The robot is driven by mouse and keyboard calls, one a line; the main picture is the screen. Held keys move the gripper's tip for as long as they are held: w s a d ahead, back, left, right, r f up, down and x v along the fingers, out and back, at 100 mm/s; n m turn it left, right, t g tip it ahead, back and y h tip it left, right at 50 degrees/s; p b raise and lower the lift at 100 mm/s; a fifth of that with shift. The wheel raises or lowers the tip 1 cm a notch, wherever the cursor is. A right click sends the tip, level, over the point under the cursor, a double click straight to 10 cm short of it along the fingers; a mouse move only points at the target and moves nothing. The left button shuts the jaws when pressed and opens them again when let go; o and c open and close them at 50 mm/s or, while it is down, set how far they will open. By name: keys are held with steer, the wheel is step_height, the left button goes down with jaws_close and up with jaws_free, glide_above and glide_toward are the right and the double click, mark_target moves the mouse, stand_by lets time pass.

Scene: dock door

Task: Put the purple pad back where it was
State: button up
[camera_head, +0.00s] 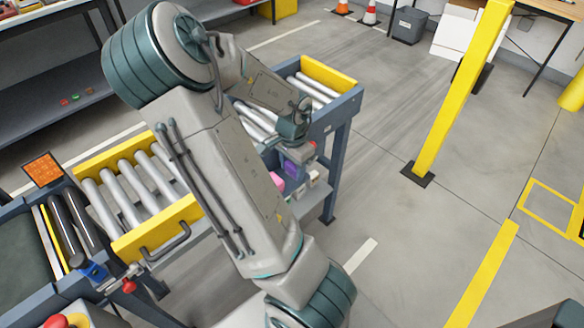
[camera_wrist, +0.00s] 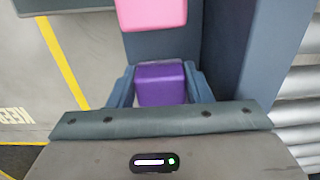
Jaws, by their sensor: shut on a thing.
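The purple pad (camera_wrist: 160,84) is a small block between the two blue-grey fingers of my gripper (camera_wrist: 160,90) in the wrist view. The gripper is shut on it. In the head view my gripper (camera_head: 299,152) is at the side of the roller conveyor, and a bit of the purple pad (camera_head: 290,168) shows just below it. A pink block (camera_wrist: 152,12) is beyond the purple pad in the wrist view, with a gap between them. The pink block also shows in the head view (camera_head: 277,181). My arm hides part of this area.
The roller conveyor (camera_head: 345,106) has blue-grey rails and legs, with a lower shelf (camera_head: 318,198) holding small items. Its rollers (camera_wrist: 298,112) run along the right of the wrist view. A yellow post (camera_head: 455,100) stands farther right. Open floor lies between.

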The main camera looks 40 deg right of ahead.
mark_target(292, 165)
steer(key=o, duration=0.6)
steer(key=shift+r, duration=0.1)
step_height(292, 165, up, 12)
steer(key=p, duration=0.4)
steer(key=s+a+r+n, duration=0.2)
steer(key=a+r+n, duration=0.1)
steer(key=a+n, duration=0.2)
steer(key=s+a+r+n+t, duration=0.1)
steer(key=s+a+r+n, duration=0.2)
steer(key=a+n, duration=0.3)
steer(key=s+a+r+n+t, duration=0.1)
steer(key=s+a+r+n, duration=0.1)
steer(key=a+n, duration=0.4)
steer(key=shift+s+a+r, duration=0.1)
steer(key=shift+a+r, duration=0.1)
steer(key=shift+a, duration=0.7)
steer(key=shift+s+a+r, duration=0.1)
steer(key=shift+a+r, duration=0.05)
steer(key=shift+a, duration=0.75)
steer(key=shift+s+a+r, duration=0.1)
steer(key=shift+a+r, duration=0.1)
steer(key=shift+a, duration=0.7)
steer(key=shift+w, duration=0.1)
